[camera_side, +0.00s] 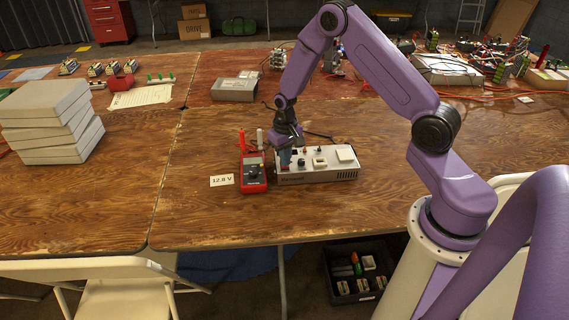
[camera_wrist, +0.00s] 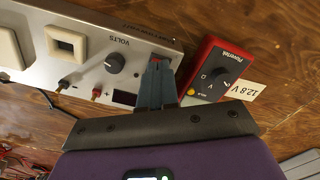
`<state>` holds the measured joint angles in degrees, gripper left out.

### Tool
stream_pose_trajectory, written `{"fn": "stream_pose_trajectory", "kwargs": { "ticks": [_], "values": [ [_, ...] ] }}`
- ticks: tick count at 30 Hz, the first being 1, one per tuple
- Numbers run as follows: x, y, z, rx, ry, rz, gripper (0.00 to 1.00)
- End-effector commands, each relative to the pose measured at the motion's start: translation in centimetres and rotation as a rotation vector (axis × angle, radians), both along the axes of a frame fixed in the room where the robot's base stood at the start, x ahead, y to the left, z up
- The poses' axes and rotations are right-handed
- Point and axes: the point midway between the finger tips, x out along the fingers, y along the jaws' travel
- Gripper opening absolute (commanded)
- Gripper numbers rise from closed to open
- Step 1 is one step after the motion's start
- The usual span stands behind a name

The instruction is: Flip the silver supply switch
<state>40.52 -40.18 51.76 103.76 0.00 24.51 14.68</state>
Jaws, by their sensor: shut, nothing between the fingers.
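The silver supply (camera_side: 345,174) is a low box on the wooden table; in the wrist view its top panel (camera_wrist: 125,60) carries a dark knob marked VOLTS (camera_wrist: 115,62), small terminals and a dark display window (camera_wrist: 124,98). My gripper (camera_side: 285,164) points down over the left end of the box. In the wrist view my gripper (camera_wrist: 158,68) is shut and empty, its blue-grey fingertips over the panel's end beside the knob. A small red part, perhaps the switch (camera_wrist: 160,59), shows right at the tips; the fingers hide most of it. I cannot tell its position or whether they touch.
A red meter (camera_side: 254,176) stands close left of the supply, with a 12.8 V card (camera_side: 222,181) beside it. A grey box (camera_side: 234,90) lies behind. White boxes (camera_side: 50,120) are stacked far left. The table's front left is clear.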

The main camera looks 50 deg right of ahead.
Motion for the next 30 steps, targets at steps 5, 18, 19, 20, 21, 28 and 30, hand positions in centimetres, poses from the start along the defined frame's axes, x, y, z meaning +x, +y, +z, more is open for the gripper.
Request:
{"fn": "stream_pose_trajectory", "kwargs": {
  "ticks": [5,18,19,20,21,28,30],
  "values": [
    [0.0,0.0,-0.2,0.0,0.0,0.0,0.0],
    [0.0,0.0,-0.8,0.0,-0.001,0.0,0.0],
    [0.0,0.0,-0.8,0.0,-0.001,0.0,0.0],
    [0.0,0.0,-0.9,0.0,-0.001,0.0,0.0],
    [0.0,0.0,-0.9,0.0,-0.001,0.0,0.0],
    [0.0,0.0,-1.1,0.0,-0.001,0.0,0.0],
    [0.1,0.0,-0.9,-0.001,-0.002,0.0,0.0]
  ]
}}
